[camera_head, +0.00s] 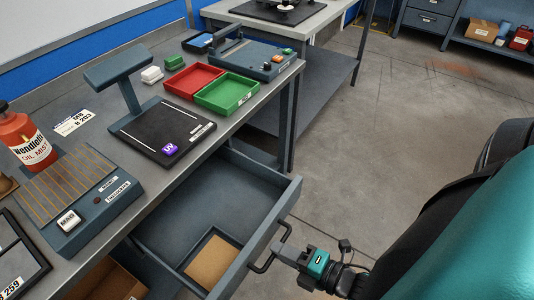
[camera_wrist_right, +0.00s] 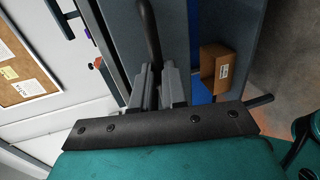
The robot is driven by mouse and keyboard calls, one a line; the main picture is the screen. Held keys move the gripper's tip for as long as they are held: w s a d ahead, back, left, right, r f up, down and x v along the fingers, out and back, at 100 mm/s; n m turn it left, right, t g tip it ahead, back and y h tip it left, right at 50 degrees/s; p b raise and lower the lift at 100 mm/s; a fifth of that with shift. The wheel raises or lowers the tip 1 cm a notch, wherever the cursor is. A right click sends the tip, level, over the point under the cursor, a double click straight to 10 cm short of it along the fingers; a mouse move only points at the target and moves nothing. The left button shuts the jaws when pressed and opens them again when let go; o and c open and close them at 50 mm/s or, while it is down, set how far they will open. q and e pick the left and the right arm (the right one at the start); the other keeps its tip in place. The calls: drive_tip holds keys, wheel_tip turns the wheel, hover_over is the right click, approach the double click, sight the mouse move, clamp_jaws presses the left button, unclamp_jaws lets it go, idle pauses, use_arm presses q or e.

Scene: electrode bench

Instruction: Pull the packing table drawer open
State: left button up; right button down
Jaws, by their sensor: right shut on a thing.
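The packing table drawer (camera_head: 222,200) stands pulled out from under the grey table, with its inside in full view in the head view. A brown cardboard piece (camera_head: 213,262) lies on the drawer floor near its front. The dark bar handle (camera_head: 272,256) is on the drawer's front panel. My right gripper (camera_head: 283,250) is at the handle, and its jaws are shut on it. In the right wrist view the jaws (camera_wrist_right: 157,88) close around the dark handle bar (camera_wrist_right: 148,40). My left gripper is not in view.
On the table are a red tray (camera_head: 193,81), a green tray (camera_head: 228,93), a black stand base (camera_head: 165,130), a slatted block (camera_head: 75,190) and a red oil bottle (camera_head: 27,140). A cardboard box (camera_head: 105,281) sits below the table. The floor (camera_head: 345,150) to the right is clear.

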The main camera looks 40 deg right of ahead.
drive_tip(key=shift+s+d, duration=0.2)
drive_tip(key=shift+s, duration=0.35)
drive_tip(key=c, duration=1.2)
unclamp_jaws()
drive_tip(key=shift+o, duration=0.2)
drive_tip(key=p+v, duration=0.1)
drive_tip(key=v, duration=1.2)
